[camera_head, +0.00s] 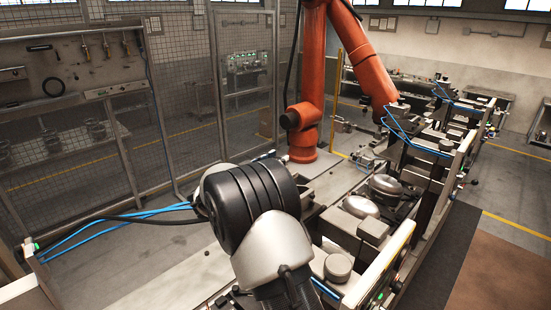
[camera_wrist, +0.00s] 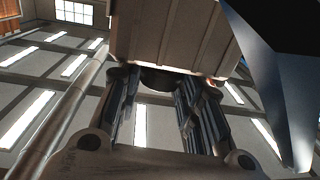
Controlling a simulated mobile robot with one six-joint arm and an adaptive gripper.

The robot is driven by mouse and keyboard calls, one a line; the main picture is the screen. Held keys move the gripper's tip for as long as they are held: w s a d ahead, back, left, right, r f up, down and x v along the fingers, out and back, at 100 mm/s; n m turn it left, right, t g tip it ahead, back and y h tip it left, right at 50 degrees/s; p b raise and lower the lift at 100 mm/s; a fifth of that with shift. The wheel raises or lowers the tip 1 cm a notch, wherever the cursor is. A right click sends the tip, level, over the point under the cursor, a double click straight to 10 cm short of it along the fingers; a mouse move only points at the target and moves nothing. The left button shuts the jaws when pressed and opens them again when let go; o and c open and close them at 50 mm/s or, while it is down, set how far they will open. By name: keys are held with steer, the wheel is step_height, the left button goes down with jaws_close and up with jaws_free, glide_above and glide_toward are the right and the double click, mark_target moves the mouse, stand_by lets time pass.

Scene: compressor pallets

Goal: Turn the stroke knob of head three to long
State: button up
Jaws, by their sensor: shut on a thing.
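In the wrist view my gripper (camera_wrist: 160,84) points up at the underside of a ribbed, beige-brown block (camera_wrist: 175,35). Its two fingers stand either side of a dark round piece at the block's lower edge, and it is shut on this piece. The piece looks like the stroke knob (camera_wrist: 158,80), but its marks and pointer are hidden, so I cannot read its setting. In the head view my arm fills the lower middle and hides my gripper. I cannot tell there which head is number three.
A large orange robot arm (camera_head: 318,85) stands behind the line of pallets. Rounded metal compressor parts (camera_head: 361,207) sit on the line at right. Mesh fencing (camera_head: 180,80) runs along the left. Blue hoses (camera_head: 110,216) lie at left.

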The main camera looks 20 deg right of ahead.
steer(key=shift+m+g+h+p, duration=0.3)
steer(key=shift+m+g, duration=0.2)
steer(key=shift+g, duration=0.3)
steer(key=o, duration=1.1)
steer(key=shift+c, duration=0.2)
steer(key=v, duration=1.2)
